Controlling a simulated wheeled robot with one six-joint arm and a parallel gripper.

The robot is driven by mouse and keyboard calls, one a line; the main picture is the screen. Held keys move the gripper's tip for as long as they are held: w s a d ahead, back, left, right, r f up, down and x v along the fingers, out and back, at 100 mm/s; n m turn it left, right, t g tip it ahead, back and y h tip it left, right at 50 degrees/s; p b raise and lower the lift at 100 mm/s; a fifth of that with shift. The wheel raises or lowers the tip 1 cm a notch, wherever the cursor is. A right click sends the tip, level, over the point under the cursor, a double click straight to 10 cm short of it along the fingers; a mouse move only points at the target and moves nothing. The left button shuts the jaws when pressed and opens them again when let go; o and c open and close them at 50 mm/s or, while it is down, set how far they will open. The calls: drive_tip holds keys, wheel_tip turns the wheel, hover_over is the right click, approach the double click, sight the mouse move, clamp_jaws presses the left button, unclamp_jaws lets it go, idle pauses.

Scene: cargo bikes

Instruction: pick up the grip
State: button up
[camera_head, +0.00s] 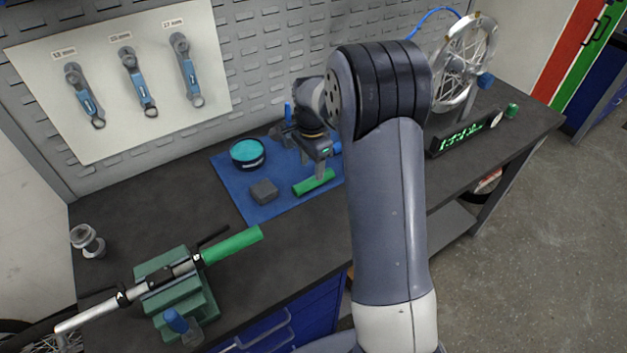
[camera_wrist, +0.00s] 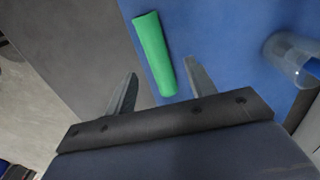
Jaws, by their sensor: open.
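The loose green grip (camera_head: 314,182) lies on the blue mat (camera_head: 228,172) near its front right part. In the wrist view the grip (camera_wrist: 154,52) lies lengthwise, its near end reaching toward the space between my fingertips. My gripper (camera_head: 319,167) is over the mat at the grip, pointing down. In the wrist view my gripper (camera_wrist: 160,82) is open, with one finger to each side of the grip's near end. The fingers do not appear to press on it. Another green grip (camera_head: 232,245) is on the handlebar (camera_head: 128,293) held in the green vise (camera_head: 178,285).
On the mat are a round tin with a teal top (camera_head: 247,153) and a grey block (camera_head: 264,191). A clear cup (camera_wrist: 292,58) is right of the grip in the wrist view. A wheel (camera_head: 464,62) and a display (camera_head: 464,134) stand at the right. The bench front centre is bare.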

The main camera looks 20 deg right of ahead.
sight(313, 178)
wheel_tip(313, 178, down, 5)
drive_tip(key=shift+s+d+f+p, duration=0.1)
drive_tip(key=shift+s+p, duration=0.05)
drive_tip(key=shift+p, duration=0.45)
drive_tip(key=shift+c, duration=0.2)
clamp_jaws()
